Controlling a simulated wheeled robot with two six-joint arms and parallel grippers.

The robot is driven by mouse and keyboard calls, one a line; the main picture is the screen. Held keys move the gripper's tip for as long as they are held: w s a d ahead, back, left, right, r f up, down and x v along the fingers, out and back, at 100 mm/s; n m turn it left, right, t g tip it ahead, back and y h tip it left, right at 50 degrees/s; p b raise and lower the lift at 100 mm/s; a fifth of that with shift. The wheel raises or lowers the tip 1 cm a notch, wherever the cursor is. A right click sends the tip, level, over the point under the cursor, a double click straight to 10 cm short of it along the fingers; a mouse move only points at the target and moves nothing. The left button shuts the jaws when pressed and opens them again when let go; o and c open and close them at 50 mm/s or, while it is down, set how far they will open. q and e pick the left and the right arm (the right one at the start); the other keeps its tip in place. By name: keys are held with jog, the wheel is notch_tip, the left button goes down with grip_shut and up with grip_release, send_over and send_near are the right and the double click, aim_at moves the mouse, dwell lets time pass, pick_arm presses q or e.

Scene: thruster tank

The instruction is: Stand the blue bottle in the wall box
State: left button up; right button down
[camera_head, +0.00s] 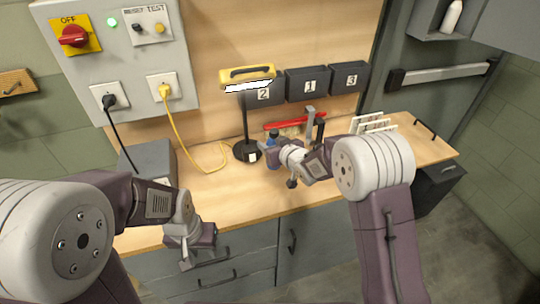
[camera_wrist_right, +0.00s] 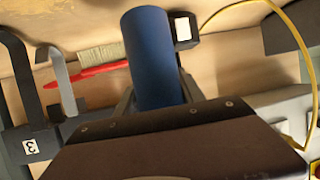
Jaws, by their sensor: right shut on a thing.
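The blue bottle shows in the head view as a small blue piece (camera_head: 273,136) above the worktop, mostly hidden by my right gripper (camera_head: 277,155). In the right wrist view, the bottle (camera_wrist_right: 152,55) is a plain blue cylinder between the fingers of my right gripper (camera_wrist_right: 160,95), which is shut on it. A grey open box (camera_head: 448,27) is fixed high on the wall at the far right, with a white bottle (camera_head: 452,17) standing in it. My left gripper (camera_head: 188,250) is low over the worktop's front edge, away from the bottle; its finger gap is not clear.
A black stand (camera_head: 246,150), red-handled brush (camera_head: 295,123), upright hooks (camera_head: 310,116) and white rack (camera_head: 373,124) occupy the worktop (camera_head: 240,196). A yellow cable (camera_head: 201,160) loops at left.

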jog(key=shift+f, duration=2.05)
jog(key=shift+f+b, duration=0.1)
jog(key=shift+b, duration=0.2)
jog(key=c, duration=0.7)
grip_release()
